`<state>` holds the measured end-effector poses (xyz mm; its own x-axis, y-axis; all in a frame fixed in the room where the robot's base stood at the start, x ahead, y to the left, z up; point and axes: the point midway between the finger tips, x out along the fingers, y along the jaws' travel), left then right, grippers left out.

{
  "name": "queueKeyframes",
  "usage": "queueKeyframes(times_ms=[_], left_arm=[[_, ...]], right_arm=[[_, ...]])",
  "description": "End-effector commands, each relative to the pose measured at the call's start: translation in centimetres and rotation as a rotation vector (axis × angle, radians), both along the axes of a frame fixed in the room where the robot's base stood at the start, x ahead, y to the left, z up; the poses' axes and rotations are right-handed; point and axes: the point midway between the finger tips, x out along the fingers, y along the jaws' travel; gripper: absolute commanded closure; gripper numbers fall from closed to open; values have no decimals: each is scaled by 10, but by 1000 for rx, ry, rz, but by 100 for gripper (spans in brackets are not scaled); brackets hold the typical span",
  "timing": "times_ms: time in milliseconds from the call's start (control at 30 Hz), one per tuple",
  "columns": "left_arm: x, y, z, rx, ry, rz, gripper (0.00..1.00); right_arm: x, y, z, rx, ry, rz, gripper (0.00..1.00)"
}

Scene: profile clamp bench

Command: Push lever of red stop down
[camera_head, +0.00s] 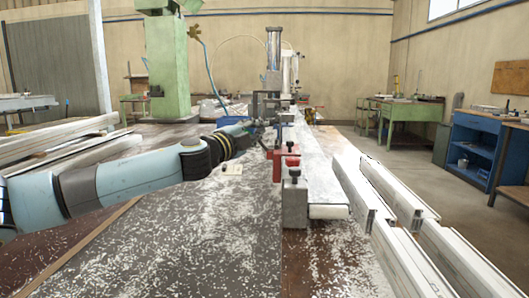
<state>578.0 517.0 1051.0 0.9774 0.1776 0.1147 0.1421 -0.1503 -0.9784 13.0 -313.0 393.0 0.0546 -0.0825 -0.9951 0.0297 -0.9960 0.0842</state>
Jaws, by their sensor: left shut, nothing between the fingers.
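The red stop (278,166) stands near the middle of the picture, on the left edge of the long pale profile bed. Small dark parts sit on top of it; I cannot clearly tell its lever from them. My left arm comes in from the left, and my left gripper (265,140) is just behind and above the red stop. The gripper is small and dark against the machine parts. It is shut with nothing held. I cannot tell whether it touches the stop. My right gripper is not in view.
A grey metal block (294,203) with a dark knob stands in front of the red stop. White profiles (400,205) lie to the right. The dark bench top (170,235), strewn with white chips, is mostly clear at front left. A green machine column (168,65) stands behind.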

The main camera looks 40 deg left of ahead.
Motion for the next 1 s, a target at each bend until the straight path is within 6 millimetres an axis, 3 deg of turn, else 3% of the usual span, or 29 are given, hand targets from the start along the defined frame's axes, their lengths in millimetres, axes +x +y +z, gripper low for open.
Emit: queueKeyframes(times_ms=[33, 133, 300, 500, 767, 1000], left_arm=[[0, 0, -18, 0, 6, 0, 100], [1, 0, -37, 0, 12, 0, 100], [1, 0, -52, 0, 17, -1, 100], [1, 0, -51, 0, 17, -1, 100], [4, 1, -49, -1, 17, 1, 100], [38, 8, -41, -8, 12, 4, 100]], right_arm=[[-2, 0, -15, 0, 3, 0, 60], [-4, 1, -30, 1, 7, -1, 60], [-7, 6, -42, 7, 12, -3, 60], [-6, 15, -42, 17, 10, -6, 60], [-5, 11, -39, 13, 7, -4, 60], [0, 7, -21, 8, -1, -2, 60]])
